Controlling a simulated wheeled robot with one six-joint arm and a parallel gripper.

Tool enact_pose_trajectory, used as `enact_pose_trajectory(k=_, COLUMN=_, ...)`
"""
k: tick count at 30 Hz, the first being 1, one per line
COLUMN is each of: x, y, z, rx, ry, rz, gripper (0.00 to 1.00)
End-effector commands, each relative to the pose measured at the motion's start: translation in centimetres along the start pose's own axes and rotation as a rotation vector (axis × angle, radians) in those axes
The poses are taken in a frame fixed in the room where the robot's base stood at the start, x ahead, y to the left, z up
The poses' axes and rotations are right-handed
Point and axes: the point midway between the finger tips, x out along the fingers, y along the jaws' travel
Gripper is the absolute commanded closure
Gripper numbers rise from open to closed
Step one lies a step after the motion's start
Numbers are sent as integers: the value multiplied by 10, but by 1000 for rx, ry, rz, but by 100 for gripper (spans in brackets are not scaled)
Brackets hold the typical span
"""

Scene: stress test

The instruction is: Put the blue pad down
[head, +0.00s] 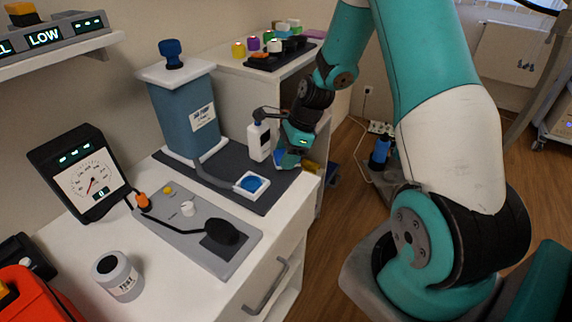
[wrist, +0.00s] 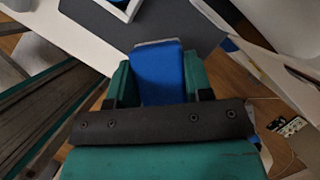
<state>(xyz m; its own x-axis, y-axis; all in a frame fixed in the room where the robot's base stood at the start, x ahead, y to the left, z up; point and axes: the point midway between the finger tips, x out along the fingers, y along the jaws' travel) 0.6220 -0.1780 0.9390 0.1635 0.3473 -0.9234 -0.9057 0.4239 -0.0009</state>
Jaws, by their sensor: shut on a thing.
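The blue pad (wrist: 160,75) is a flat, deep blue piece between the two green fingers of my gripper (wrist: 158,82) in the wrist view. My gripper is shut on it. The pad's far end overlaps the dark grey mat (wrist: 185,22) in the picture; I cannot tell whether they touch. In the head view my gripper (head: 289,160) is at the right end of the grey mat (head: 232,165), just right of a white bottle (head: 259,142).
A white-framed dish with a blue disc (head: 252,184) lies on the mat, before a blue-grey dispenser (head: 185,115). A gauge (head: 88,178), a grey panel (head: 190,218) and a grey jar (head: 117,277) stand further left. The counter ends just right of the mat, above wooden floor.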

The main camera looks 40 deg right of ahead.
Motion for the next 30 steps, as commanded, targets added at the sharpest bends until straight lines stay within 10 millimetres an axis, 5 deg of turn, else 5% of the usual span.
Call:
enact_pose_trajectory(k=7, x=31, y=1, z=-13, rx=1, ry=0, rz=3, gripper=76)
enact_pose_trajectory(k=18, x=36, y=0, z=-15, rx=0, ry=0, rz=1, gripper=76)
enact_pose_trajectory(k=19, x=36, y=0, z=-15, rx=0, ry=0, rz=1, gripper=51)
enact_pose_trajectory(k=22, x=35, y=0, z=-14, rx=-1, ry=0, rz=1, gripper=28)
enact_pose_trajectory(k=30, x=34, y=0, z=-14, rx=0, ry=0, rz=1, gripper=28)
